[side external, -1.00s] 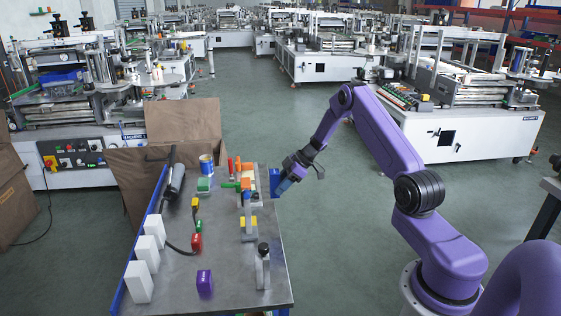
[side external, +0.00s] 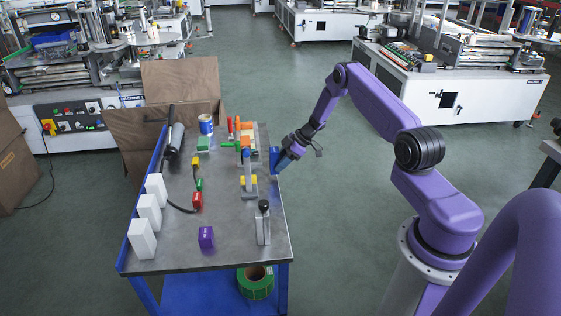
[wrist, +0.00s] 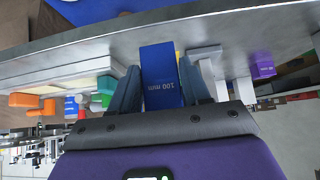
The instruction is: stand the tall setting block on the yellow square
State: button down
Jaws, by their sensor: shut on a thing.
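The tall setting block is blue and marked 100 mm (wrist: 165,85). It sits between the two fingers of my gripper (wrist: 163,92) in the wrist view. In the side view the block (side external: 274,160) is upright at the right edge of the table, and my gripper (side external: 285,163) is shut on it from the right. I cannot tell whether its foot touches the table. A yellow patch (side external: 243,181) shows beside a grey upright near the middle right of the table. I cannot tell whether it is the yellow square.
The steel table (side external: 170,247) also bears a purple block (side external: 206,237), white blocks (side external: 143,239), a grey piece with a black knob (side external: 263,225), a red connector (side external: 196,201) and a blue can (side external: 206,125). Orange and green parts crowd its far right.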

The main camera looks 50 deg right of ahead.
jog(key=shift+w+a+f, duration=0.5)
jog(key=shift+w+a, duration=0.2)
jog(key=shift+w+a+f, duration=0.45)
jog(key=shift+w+a, duration=0.2)
jog(key=shift+w+a+f, duration=0.15)
jog(key=shift+w+a, duration=1.95)
jog(key=shift+f, duration=0.3)
jog(key=shift+c, duration=2.3)
grip_release()
